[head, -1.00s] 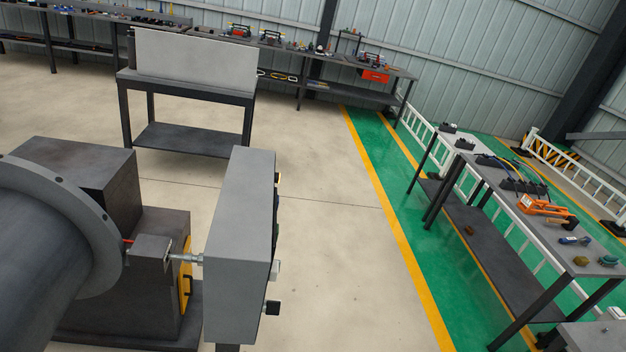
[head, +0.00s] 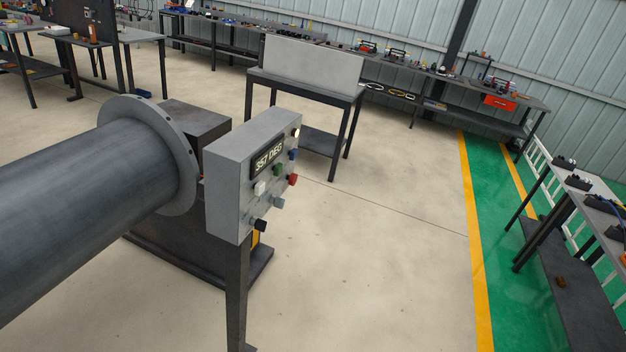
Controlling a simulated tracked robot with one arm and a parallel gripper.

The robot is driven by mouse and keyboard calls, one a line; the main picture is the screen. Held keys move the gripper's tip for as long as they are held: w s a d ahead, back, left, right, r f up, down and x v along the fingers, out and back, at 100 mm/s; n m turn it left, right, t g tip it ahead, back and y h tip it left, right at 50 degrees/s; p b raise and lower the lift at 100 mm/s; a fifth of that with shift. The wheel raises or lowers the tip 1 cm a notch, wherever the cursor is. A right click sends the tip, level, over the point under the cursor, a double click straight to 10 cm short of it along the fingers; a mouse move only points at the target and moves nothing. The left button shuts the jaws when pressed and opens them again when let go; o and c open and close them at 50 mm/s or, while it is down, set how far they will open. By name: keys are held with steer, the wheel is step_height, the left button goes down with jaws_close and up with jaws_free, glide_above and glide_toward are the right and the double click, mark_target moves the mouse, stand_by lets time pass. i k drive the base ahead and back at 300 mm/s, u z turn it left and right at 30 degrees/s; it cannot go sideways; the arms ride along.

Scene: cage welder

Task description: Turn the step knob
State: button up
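A grey control box (head: 222,185) stands on a dark post at the picture's middle left, its front face turned to the right and seen at a slant. Its display (head: 268,156) reads "357 DEG". Below it are a white button (head: 260,187), a green button (head: 277,169), a blue one (head: 293,155) and a red one (head: 292,180). A black knob (head: 259,225) sticks out at the lower left of the face, and a smaller grey control (head: 279,200) is to its upper right. No label is readable, so I cannot tell which is the step knob. My gripper is out of view.
A large flanged grey pipe (head: 90,215) fills the left, close to the box, with a dark machine block (head: 195,122) behind. A table with an upright panel (head: 312,68) stands beyond. Open floor (head: 370,270) lies right of the box. A bench (head: 570,275) is at the right edge.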

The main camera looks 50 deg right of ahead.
mark_target(279, 202)
steer(key=u, duration=0.05)
steer(key=k, duration=1)
steer(key=z, duration=0.8)
steer(key=i, duration=1)
